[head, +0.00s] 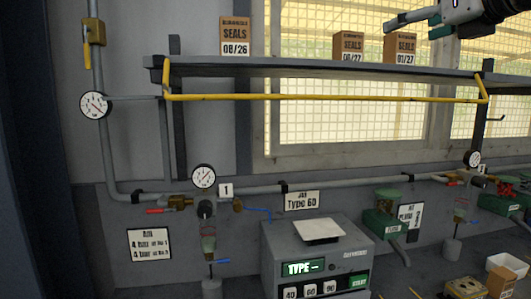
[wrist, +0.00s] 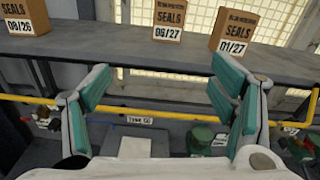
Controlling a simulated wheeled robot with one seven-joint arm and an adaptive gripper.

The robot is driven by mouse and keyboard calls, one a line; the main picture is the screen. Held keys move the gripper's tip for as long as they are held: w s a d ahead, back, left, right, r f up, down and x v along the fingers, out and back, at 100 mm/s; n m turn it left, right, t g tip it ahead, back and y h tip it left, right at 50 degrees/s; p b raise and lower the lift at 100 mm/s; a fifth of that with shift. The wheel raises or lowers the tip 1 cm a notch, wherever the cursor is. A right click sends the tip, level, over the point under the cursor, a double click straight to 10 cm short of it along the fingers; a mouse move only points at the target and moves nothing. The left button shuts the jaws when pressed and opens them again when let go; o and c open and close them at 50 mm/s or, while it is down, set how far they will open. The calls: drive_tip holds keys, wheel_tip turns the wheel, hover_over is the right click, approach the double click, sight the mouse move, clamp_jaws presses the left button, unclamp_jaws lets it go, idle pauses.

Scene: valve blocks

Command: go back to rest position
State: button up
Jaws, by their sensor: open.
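My gripper (wrist: 155,90) is open and empty in the wrist view, with its two teal-padded fingers wide apart. In the head view, part of my gripper (head: 405,20) shows at the upper right, cut off by the top edge. It is above the grey shelf (head: 300,67), near the seal boxes. Nothing is between the fingers. The shelf also shows in the wrist view (wrist: 150,50), beyond the fingers.
A yellow rail (head: 320,97) runs along the shelf front. Below are pipes, gauges (head: 204,177), a grey machine (head: 315,255) and green valve blocks (head: 382,222).

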drive_tip(key=s+a+f+n+g, duration=0.2)
drive_tip(key=s+a+f+n, duration=0.15)
drive_tip(key=f+n, duration=0.35)
drive_tip(key=s+a+f+n+g, duration=0.3)
drive_tip(key=s+f+n, duration=0.15)
drive_tip(key=f, duration=0.45)
drive_tip(key=s+a+f+n+g, duration=0.2)
drive_tip(key=s+a+f+n, duration=0.1)
drive_tip(key=f+n, duration=0.35)
drive_tip(key=s+f+n+g+h, duration=0.1)
drive_tip(key=s+f+n+g, duration=0.1)
drive_tip(key=s+f+n, duration=0.4)
drive_tip(key=s+d+f+n+g+h+b, duration=0.1)
drive_tip(key=s+f+n, duration=0.5)
drive_tip(key=f, duration=0.6)
drive_tip(key=shift+s+d+n+g+h, duration=0.3)
drive_tip(key=shift+n+g+h, duration=0.45)
drive_tip(key=shift+n, duration=0.45)
